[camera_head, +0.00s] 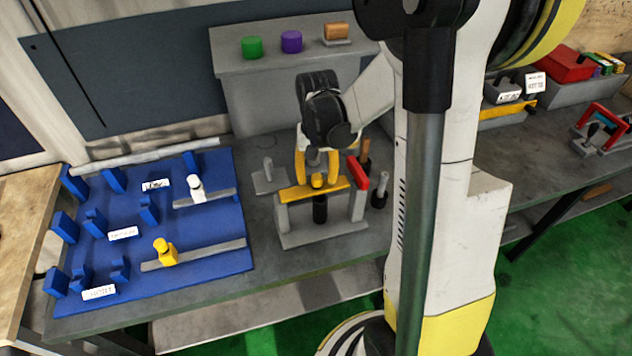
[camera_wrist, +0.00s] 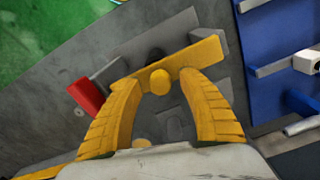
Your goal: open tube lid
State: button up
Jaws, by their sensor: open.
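A yellow round knob (camera_head: 318,180), which looks like the tube's lid, sits at the middle of a yellow crossbar (camera_head: 296,194) on a grey stand (camera_head: 318,234). A black tube-like part (camera_head: 320,210) shows below the bar. My gripper (camera_head: 316,172) points down over the stand from behind, its yellow fingers spread. In the wrist view my gripper (camera_wrist: 158,82) has its fingertips to either side of the knob (camera_wrist: 159,81), with gaps visible on both sides. The crossbar (camera_wrist: 205,52) runs past the fingertips. I cannot tell the exact height of the fingertips against the knob.
A red handle (camera_head: 357,173) stands at the stand's right end, with dark-handled tools (camera_head: 380,190) beside it. A blue fixture board (camera_head: 205,235) lies to the left. A grey block (camera_head: 270,178) stands close behind left. A shelf (camera_head: 230,65) with green and purple cylinders rises behind.

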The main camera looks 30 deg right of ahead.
jog(key=shift+f, duration=0.65)
grip_shut()
jog(key=shift+r, duration=0.15)
